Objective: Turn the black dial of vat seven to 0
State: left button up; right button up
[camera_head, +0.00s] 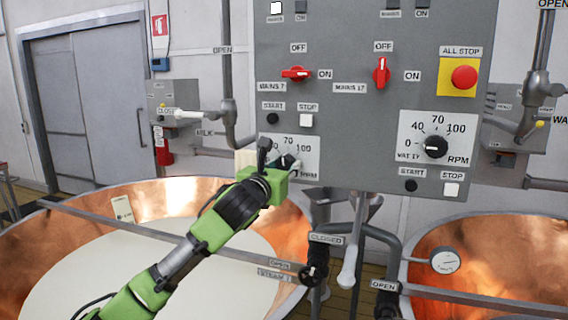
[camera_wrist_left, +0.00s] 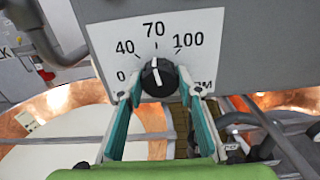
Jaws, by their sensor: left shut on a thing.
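The black dial (camera_wrist_left: 158,77) sits on a white scale plate (camera_wrist_left: 195,25) marked 0, 40, 70 and 100. Its white mark points up, roughly toward 70. In the head view this plate (camera_head: 308,152) is on the control panel below the MAINS 7 switch, and my gripper hides part of it, including any vat label. My left gripper (camera_wrist_left: 160,91) has one finger on each side of the dial and is shut on it. In the head view the gripper (camera_head: 278,160) is up against the plate. My right gripper is not in view.
A second dial (camera_head: 435,146), at about 0, is on the panel's right. Red switches (camera_head: 296,73), a START button (camera_head: 272,118), a STOP button (camera_head: 306,120) and a red ALL STOP button (camera_head: 464,77) are nearby. Copper vats (camera_head: 160,196) stand below, with pipes and a valve lever (camera_head: 349,268).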

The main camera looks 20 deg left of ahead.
pick_arm(q)
jog(key=n+p, duration=0.2)
jog(key=n, duration=0.2)
jog(key=shift+r+p, duration=0.1)
jog(key=shift+p, duration=0.25)
jog(key=n+p, duration=0.2)
jog(key=n, duration=0.3)
jog(key=shift+n, duration=0.4)
jog(key=n, duration=0.3)
jog(key=shift+n+p, duration=0.3)
jog(key=shift+d+n, duration=0.1)
jog(key=shift+n, duration=1.4)
jog(key=o, duration=1.1)
jog(key=s, duration=1.2)
jog(key=shift+a, duration=0.3)
